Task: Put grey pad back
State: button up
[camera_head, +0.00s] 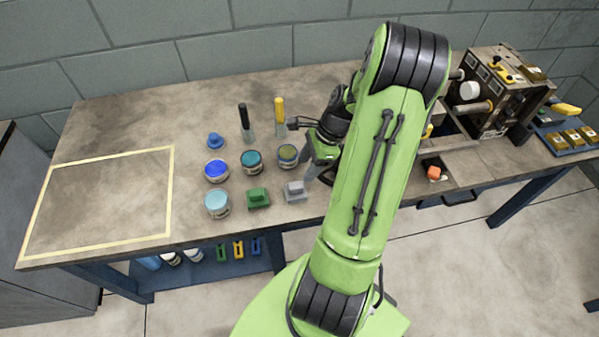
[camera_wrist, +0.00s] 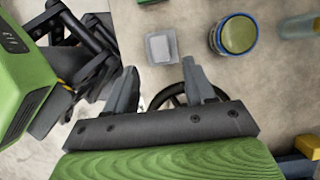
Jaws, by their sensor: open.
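The grey pad (camera_head: 296,191) lies on the workbench near its front edge, just right of the green pad (camera_head: 258,198). In the wrist view the grey pad (camera_wrist: 161,48) is a pale grey block on the bench top, just beyond and between my fingertips. In the head view my gripper (camera_head: 318,172) is just right of the grey pad and partly hidden by my green arm. I cannot tell its exact height above the bench.
Several tins stand left of my gripper, the nearest an olive-topped tin (camera_head: 288,156). Behind are a black-handled brush (camera_head: 244,118) and a yellow-handled brush (camera_head: 279,112). A taped rectangle (camera_head: 172,200) at left is empty. An orange object (camera_head: 433,173) and a metal mould (camera_head: 492,95) are at right.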

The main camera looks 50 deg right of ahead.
jog(key=a+r+n+h, duration=0.4)
jog(key=a+r+n, duration=1.05)
jog(key=r, duration=0.25)
jog(key=s+a+r+n+t, duration=0.3)
jog(key=s+a+r+n, duration=0.2)
jog(key=s+a+n, duration=0.3)
jog(key=shift+s+a+n+p, duration=0.25)
jog(key=shift+s+n+p, duration=0.25)
jog(key=shift+n, duration=0.65)
jog(key=shift+s+r, duration=0.1)
notch_tip(320, 180, up, 5)
jog(key=p, duration=0.5)
jog(key=shift+r, duration=0.1)
